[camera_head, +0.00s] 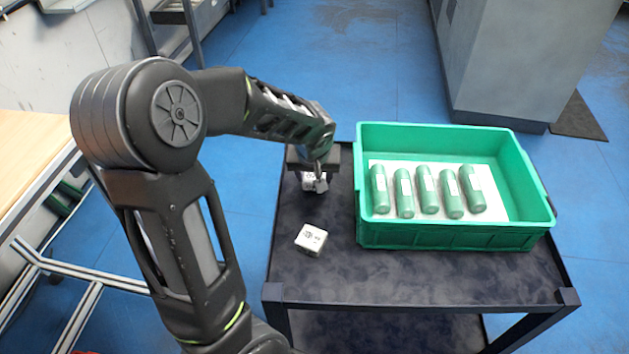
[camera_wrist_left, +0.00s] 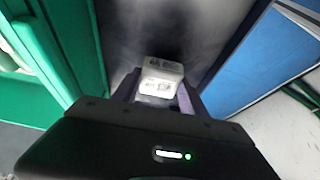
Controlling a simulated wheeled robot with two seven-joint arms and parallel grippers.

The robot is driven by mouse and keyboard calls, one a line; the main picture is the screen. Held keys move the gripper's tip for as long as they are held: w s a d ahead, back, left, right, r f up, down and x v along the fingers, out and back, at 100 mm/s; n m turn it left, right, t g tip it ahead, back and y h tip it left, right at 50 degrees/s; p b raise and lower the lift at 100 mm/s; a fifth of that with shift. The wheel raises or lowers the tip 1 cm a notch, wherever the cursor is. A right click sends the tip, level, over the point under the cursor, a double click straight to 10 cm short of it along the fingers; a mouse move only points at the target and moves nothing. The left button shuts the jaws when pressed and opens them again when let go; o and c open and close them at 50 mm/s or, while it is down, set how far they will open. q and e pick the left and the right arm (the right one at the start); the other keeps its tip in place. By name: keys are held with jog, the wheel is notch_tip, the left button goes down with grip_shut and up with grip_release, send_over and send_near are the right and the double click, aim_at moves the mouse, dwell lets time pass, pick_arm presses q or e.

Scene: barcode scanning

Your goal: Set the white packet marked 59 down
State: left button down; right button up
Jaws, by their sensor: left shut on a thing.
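My left gripper (camera_head: 318,184) is over the black cart top, left of the green crate. It is shut on a small white packet (camera_head: 308,182), partly hidden by the fingers. The wrist view shows white printed surfaces between and just beyond the fingertips, the nearer one (camera_wrist_left: 156,88) between the fingers. A second white packet (camera_head: 311,239) with dark print lies on the cart, nearer to me and apart from the gripper. The number 59 is too small to read on either. I cannot tell whether the held packet touches the cart. My right gripper is out of view.
The green crate (camera_head: 455,237) stands on the cart (camera_head: 420,282) at the right, holding several green bottles (camera_head: 427,189). Its wall (camera_wrist_left: 38,50) shows at left in the wrist view. Dark cart top is free around the loose packet. A wooden-topped table (camera_head: 28,150) stands at far left.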

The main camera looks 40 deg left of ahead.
pick_arm(q)
notch_tip(320, 180, down, 2)
jog(key=shift+f+b, duration=0.15)
jog(key=shift+b, duration=0.15)
jog(key=c, duration=0.6)
grip_release()
jog(key=shift+r+p, duration=0.3)
jog(key=shift+r, duration=0.15)
jog(key=shift+p+v, duration=1)
jog(key=shift+v, duration=4.75)
